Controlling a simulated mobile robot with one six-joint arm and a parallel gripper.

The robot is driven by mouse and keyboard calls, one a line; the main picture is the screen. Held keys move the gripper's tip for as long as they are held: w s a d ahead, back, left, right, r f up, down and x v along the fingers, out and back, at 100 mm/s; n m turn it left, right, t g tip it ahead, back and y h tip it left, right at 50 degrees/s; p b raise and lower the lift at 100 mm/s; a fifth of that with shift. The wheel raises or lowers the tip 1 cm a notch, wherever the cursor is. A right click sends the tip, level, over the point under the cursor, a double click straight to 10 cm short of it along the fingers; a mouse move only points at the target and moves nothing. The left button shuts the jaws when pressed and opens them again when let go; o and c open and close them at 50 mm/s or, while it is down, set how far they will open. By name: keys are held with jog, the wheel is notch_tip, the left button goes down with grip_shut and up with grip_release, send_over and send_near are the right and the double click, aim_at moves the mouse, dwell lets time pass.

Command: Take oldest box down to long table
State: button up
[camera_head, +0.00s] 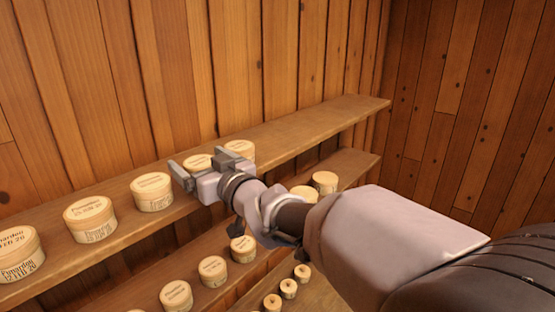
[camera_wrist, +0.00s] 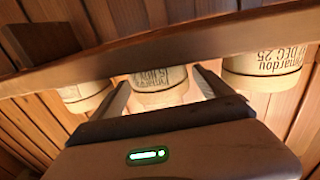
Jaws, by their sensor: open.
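Several round cream boxes with printed dates stand on the top shelf (camera_head: 300,128). The nearest box (camera_head: 16,253) reads FEB 20; others (camera_head: 90,218) (camera_head: 152,190) carry print too small to read surely. My gripper (camera_head: 208,160) is open at this shelf, partly hiding a box (camera_head: 198,163) and another beside it (camera_head: 240,151). In the wrist view the fingers reach either side of a middle box (camera_wrist: 158,78), which reads like NOV 15; contact cannot be told. A box to the right (camera_wrist: 268,68) reads DEC 25. I cannot identify the long table.
Lower shelves hold more boxes (camera_head: 212,270) (camera_head: 325,181). Small pale pieces (camera_head: 288,287) stand on a lower wooden surface. The shelf edge (camera_wrist: 180,45) crosses the wrist view close to my fingers. A plank wall (camera_head: 230,60) stands behind.

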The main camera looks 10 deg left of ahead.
jog(key=shift+w+a, duration=0.1)
jog(key=shift+a, duration=0.15)
jog(key=shift+s+d, duration=0.2)
jog(key=shift+s, duration=0.05)
jog(key=shift+c, duration=0.9)
jog(key=shift+w, duration=0.1)
jog(key=c, duration=1.2)
jog(key=shift+c, duration=0.2)
jog(key=shift+r, duration=0.15)
